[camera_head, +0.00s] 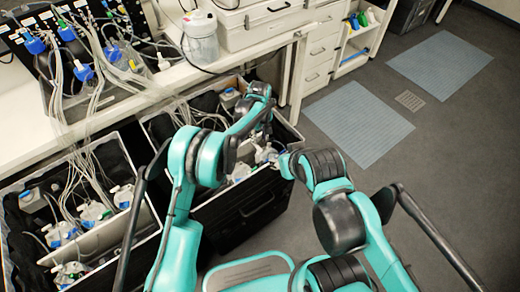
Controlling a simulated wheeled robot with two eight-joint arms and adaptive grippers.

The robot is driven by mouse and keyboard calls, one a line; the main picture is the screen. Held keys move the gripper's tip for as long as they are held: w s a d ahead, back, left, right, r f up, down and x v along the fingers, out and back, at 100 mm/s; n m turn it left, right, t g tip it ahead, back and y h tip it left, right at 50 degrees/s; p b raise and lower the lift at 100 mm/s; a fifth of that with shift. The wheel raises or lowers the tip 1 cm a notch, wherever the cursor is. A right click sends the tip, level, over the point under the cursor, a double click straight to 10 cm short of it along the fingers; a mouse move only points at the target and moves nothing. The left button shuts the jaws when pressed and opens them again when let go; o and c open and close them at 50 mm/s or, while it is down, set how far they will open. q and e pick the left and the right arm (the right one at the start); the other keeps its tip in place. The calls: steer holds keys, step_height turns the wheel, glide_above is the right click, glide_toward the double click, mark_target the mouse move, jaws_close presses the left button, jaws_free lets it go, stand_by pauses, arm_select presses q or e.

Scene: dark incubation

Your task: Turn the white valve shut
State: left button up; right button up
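My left gripper (264,128) is dark and small, at the end of the teal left arm, over the right-hand black case (240,215). Whether its fingers are open or shut is too small to tell. White-capped bottles with tubing (265,154) sit in that case, just below and beside the gripper. I cannot make out for certain which white part is the valve; contact with the gripper cannot be told either.
A left-hand open case (140,235) holds several bottles and tubes. White drawers (322,45) stand to the right. The floor with grey mats (357,124) is clear.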

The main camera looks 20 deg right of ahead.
mark_target(259, 149)
arm_select(q)
step_height(259, 149, down, 7)
steer(key=shift+f+b, duration=0.1)
steer(key=shift+b, duration=1.1)
steer(key=shift+c, duration=0.3)
jaws_close()
